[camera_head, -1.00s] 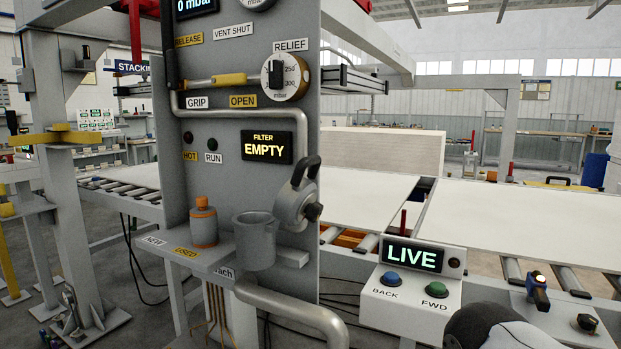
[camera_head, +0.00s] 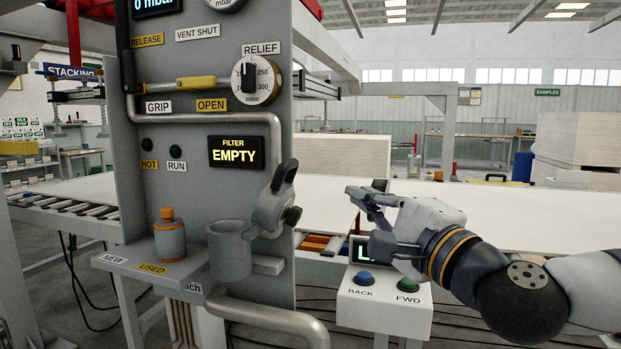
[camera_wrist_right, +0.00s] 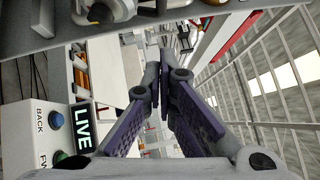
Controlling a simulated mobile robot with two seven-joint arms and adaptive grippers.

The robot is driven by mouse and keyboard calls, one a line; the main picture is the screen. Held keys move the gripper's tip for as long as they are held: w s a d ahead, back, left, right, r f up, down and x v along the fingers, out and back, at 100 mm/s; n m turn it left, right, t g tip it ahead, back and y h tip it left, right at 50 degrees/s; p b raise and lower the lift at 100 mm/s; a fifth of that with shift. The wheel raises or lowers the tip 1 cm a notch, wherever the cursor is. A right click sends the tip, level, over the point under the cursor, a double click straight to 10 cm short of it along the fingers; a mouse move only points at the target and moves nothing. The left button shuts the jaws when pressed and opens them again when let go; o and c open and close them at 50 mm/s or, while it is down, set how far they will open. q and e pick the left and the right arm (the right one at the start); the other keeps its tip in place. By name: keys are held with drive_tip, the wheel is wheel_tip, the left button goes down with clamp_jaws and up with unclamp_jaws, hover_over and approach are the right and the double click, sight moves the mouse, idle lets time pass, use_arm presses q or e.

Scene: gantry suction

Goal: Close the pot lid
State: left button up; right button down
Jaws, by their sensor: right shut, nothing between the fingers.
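The grey pot (camera_head: 229,252) is fixed to the front of the grey panel and its top is open. Its round grey lid (camera_head: 270,212) is swung up at the pot's right, with a black handle on top and a dark knob on its right side. Part of what looks like the lid (camera_wrist_right: 100,12) shows at the top left of the right wrist view. My right gripper (camera_head: 358,192) is shut and empty. It is to the right of the lid, apart from it, above the control box. My left gripper is in neither view.
The control box (camera_head: 385,308) with BACK and FWD buttons stands below my right gripper. An orange-topped canister (camera_head: 169,236) sits on the shelf left of the pot. A thick bent pipe (camera_head: 265,318) runs below the pot. A large white sheet (camera_head: 470,210) lies behind.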

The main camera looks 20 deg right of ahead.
sight(280, 194)
drive_tip(key=w+a+r, duration=0.1)
drive_tip(key=w+a, duration=0.4)
drive_tip(key=w, duration=0.5)
drive_tip(key=shift+r, duration=0.4)
drive_tip(key=shift+w, duration=0.1)
